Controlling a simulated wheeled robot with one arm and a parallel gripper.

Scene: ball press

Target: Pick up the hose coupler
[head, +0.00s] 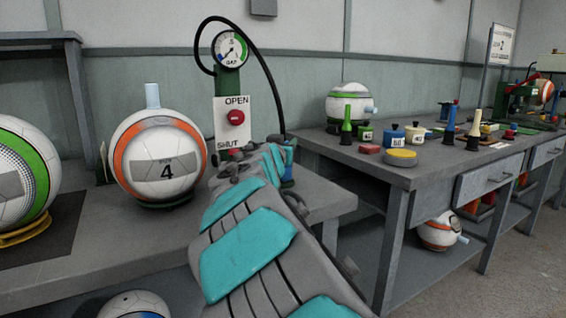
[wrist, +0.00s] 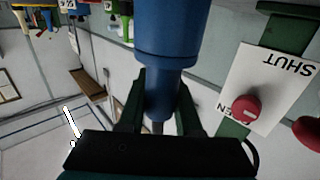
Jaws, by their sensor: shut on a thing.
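The hose coupler (wrist: 168,40) is a blue cylinder with a wider upper part in the wrist view. My gripper (wrist: 160,100) is shut on its narrower part, with one dark finger on each side. In the head view the blue coupler (head: 289,158) shows at the far end of my arm, beside the gauge stand. The black hose (head: 272,82) loops from the gauge (head: 230,48) down towards the coupler. My arm hides most of my gripper in the head view, and I cannot tell what the coupler's lower end touches.
The OPEN/SHUT panel (head: 233,121) with a red knob stands close left of my gripper. A ball marked 4 (head: 162,160) sits on the near bench (head: 120,235). The right bench (head: 405,175) holds a white-green ball, pots and tools. A gap separates the benches.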

